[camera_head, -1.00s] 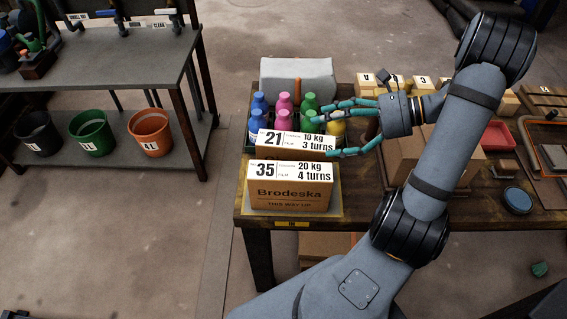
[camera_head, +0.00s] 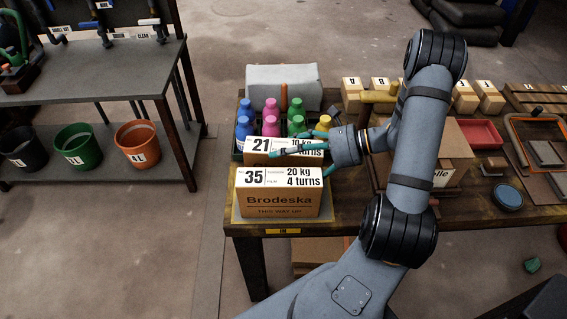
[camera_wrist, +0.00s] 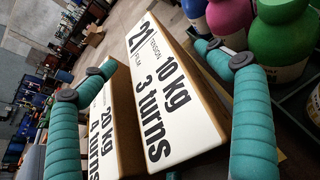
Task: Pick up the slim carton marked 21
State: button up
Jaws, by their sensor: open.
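The slim carton marked 21 (camera_head: 257,157) is a brown box with a white label reading 10 kg, 3 turns. It stands behind the larger carton marked 35 (camera_head: 279,200). My gripper (camera_head: 300,144) is open at carton 21, coming from the right, and partly hides its label. In the wrist view, carton 21 (camera_wrist: 172,90) lies between my two spread teal fingers (camera_wrist: 155,60). The left finger overlaps carton 35 (camera_wrist: 122,115); the right finger is on the bottle side. Contact cannot be told.
Blue, pink and green bottles (camera_head: 270,124) stand in a tray right behind carton 21. A grey block (camera_head: 284,86) is behind them. Another carton (camera_head: 452,145) stands right, partly behind my arm. A red tray (camera_head: 480,133) and blue dish (camera_head: 508,197) lie farther right.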

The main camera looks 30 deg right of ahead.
jog(key=shift+w+a+f, duration=0.1)
jog(key=shift+w+a, duration=0.05)
jog(key=shift+a, duration=0.05)
jog(key=shift+c, duration=1)
jog(key=c, duration=1.7)
